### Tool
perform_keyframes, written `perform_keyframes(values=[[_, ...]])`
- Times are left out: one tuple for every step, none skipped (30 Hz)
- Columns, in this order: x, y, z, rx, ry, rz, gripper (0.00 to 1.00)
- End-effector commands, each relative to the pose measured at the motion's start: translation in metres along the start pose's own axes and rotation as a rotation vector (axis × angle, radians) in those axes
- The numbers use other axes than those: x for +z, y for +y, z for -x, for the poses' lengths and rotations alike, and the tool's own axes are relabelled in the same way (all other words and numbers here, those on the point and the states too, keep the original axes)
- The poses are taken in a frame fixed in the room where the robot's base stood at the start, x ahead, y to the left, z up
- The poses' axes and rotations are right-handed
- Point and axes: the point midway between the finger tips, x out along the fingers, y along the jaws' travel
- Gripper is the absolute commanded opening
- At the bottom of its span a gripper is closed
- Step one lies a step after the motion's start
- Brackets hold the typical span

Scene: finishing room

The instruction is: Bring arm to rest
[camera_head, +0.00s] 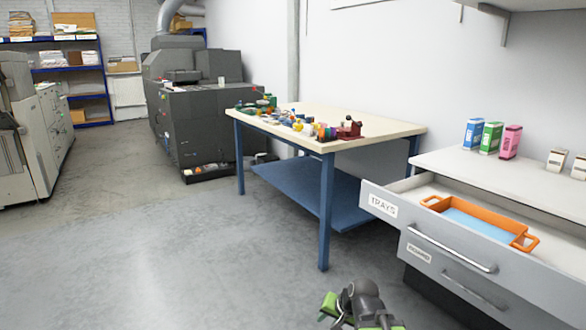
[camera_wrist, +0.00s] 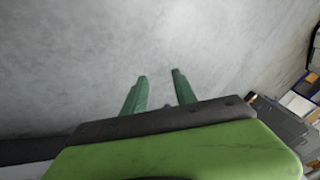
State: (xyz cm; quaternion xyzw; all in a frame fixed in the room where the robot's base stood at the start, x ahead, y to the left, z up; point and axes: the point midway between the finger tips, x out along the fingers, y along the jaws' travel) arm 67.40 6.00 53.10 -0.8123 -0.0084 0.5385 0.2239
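My gripper (camera_head: 330,308) shows at the bottom of the head view, low over the floor and left of the drawer cabinet. In the wrist view its two green fingers (camera_wrist: 158,92) stand apart with only grey floor beyond them. Nothing is between the fingers, so my gripper is open and empty. The rest of my arm is mostly cut off by the lower edge of the head view.
The open TRAYS drawer (camera_head: 400,211) holds an orange tray (camera_head: 435,203) and sticks out at the right. A table (camera_head: 390,128) with blue legs carries several small colourful objects. Grey machines stand behind. The floor (camera_head: 150,250) at left is clear.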

Motion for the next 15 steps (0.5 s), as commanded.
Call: perform_keyframes(values=[[0.017, 0.018, 0.001, 0.083, -0.071, 0.072, 0.34], [0.026, 0.031, 0.003, 0.132, -0.113, 0.11, 0.34], [0.037, 0.047, 0.008, 0.192, -0.17, 0.154, 0.34], [0.045, 0.058, 0.012, 0.234, -0.214, 0.187, 0.34], [0.053, 0.069, 0.017, 0.274, -0.259, 0.217, 0.34], [0.065, 0.082, 0.024, 0.321, -0.322, 0.256, 0.34], [0.073, 0.09, 0.03, 0.347, -0.374, 0.287, 0.34], [0.078, 0.089, 0.037, 0.341, -0.41, 0.322, 0.34], [0.069, 0.079, 0.056, 0.338, -0.4, 0.316, 0.34], [0.065, 0.075, 0.064, 0.338, -0.398, 0.314, 0.34], [0.063, 0.072, 0.071, 0.338, -0.397, 0.313, 0.34], [0.059, 0.068, 0.08, 0.337, -0.397, 0.313, 0.34], [0.057, 0.065, 0.087, 0.337, -0.396, 0.312, 0.34], [0.054, 0.062, 0.095, 0.337, -0.396, 0.312, 0.34], [0.05, 0.057, 0.106, 0.336, -0.396, 0.312, 0.34]])
